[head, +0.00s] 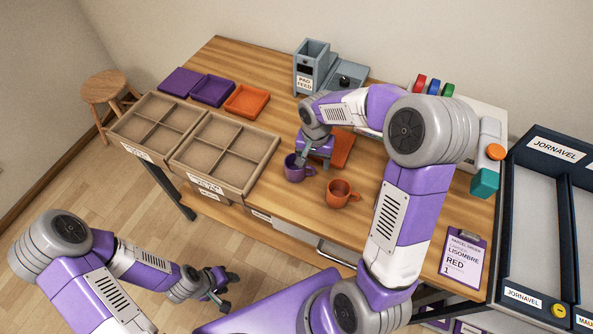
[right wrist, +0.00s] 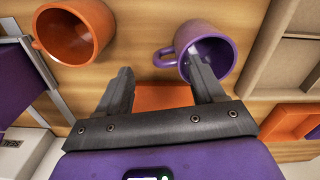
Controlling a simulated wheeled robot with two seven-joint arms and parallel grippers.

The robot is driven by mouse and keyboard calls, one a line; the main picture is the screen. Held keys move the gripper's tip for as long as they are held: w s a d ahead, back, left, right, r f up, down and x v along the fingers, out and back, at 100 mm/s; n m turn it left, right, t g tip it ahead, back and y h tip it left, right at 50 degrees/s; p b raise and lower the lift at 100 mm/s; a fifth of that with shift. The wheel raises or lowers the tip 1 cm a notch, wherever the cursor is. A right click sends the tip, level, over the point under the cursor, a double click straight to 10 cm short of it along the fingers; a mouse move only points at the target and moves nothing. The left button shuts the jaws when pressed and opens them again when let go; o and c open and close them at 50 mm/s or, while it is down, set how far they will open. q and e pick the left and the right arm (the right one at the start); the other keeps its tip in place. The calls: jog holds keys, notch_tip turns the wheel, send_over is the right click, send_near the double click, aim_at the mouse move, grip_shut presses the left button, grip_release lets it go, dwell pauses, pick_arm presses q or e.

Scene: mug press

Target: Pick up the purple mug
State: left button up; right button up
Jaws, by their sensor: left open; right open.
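The purple mug (head: 293,174) stands upright on the wooden table, and its rim and handle show in the right wrist view (right wrist: 222,47). My right gripper (head: 305,163) is open at the mug. In the right wrist view the right gripper (right wrist: 158,66) has one finger overlapping the mug's mouth and the other beyond the handle, with the handle between them. I cannot tell whether either finger touches the mug. My left gripper (head: 222,290) is open and empty, low over the floor in front of the table.
An orange mug (head: 340,194) stands close to the right of the purple mug; it also shows in the right wrist view (right wrist: 78,30). Divided cardboard boxes (head: 226,150) stand to the left. A grey feed machine (head: 313,65) is behind. A clipboard (head: 463,262) lies at the right.

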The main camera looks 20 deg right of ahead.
aim_at(310, 168)
jog(key=f, duration=0.1)
jog(key=f+b, duration=0.1)
jog(key=f, duration=0.3)
jog(key=shift+w+a+f+b, duration=0.2)
jog(key=shift+w+a+b, duration=0.05)
jog(key=shift+a+b, duration=0.05)
jog(key=shift+c, duration=0.3)
jog(key=shift+r, duration=0.1)
grip_shut()
